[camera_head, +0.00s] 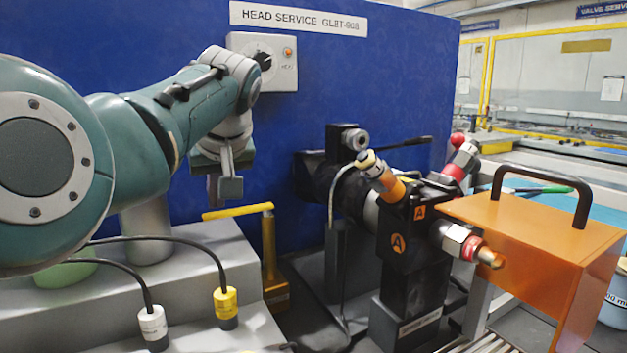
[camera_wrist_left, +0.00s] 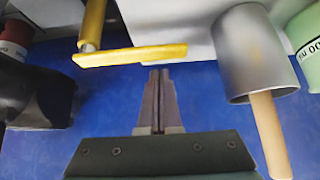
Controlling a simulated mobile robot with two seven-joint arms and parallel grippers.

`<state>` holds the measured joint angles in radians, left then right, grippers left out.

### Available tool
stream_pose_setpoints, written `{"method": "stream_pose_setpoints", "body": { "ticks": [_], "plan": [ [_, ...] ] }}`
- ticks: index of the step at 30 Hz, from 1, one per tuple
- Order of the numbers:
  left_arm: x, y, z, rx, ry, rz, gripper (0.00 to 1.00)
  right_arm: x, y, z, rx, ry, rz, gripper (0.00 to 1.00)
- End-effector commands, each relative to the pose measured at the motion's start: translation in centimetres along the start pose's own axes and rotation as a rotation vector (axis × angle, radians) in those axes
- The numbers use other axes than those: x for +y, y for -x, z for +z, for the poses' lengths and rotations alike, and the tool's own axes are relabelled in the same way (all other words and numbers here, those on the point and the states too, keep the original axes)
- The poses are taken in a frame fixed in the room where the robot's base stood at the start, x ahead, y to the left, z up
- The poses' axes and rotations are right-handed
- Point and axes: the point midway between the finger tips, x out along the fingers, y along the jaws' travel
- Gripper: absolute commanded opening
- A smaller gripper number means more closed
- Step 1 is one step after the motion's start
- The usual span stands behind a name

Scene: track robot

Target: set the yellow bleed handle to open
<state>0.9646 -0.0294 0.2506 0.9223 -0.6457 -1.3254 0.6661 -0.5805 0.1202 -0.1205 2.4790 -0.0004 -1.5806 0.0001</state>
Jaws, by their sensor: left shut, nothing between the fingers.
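The yellow bleed handle (camera_head: 238,211) is a flat bar on top of an upright yellow post, left of the black valve block in the head view. The bar points left from the post, about level. It also shows in the left wrist view (camera_wrist_left: 130,55). My left gripper (camera_head: 225,190) hangs above and slightly left of the bar in the head view. In the left wrist view its fingers (camera_wrist_left: 160,75) are together with nothing between them, and their tips lie close to the bar. I cannot tell whether they touch it. My right gripper is not in view.
A black valve block (camera_head: 410,225) with hose fittings stands right of the handle, beside an orange box (camera_head: 535,230). A blue panel (camera_head: 400,70) carrying a knob box (camera_head: 278,78) is behind. Grey steps (camera_head: 190,265) and a silver cylinder (camera_wrist_left: 248,50) are near the gripper.

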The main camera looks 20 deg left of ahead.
Motion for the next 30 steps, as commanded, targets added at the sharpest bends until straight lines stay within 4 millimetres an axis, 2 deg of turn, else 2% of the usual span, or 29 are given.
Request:
{"method": "stream_pose_setpoints", "body": {
  "ticks": [9, 20, 26, 30],
  "plan": [
    [0.0, 1.4, 1.6, 0.000, -0.002, 0.000, 0.00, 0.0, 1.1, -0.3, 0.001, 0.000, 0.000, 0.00],
    [0.0, 1.4, 1.7, 0.000, -0.002, 0.000, 0.00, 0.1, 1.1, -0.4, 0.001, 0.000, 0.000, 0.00],
    [0.0, 2.2, 2.0, -0.002, -0.003, -0.001, 0.00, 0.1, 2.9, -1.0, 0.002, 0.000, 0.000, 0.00],
    [0.0, 1.9, 2.4, 0.000, -0.002, 0.000, 0.00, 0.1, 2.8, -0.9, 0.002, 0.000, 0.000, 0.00]
  ]
}}
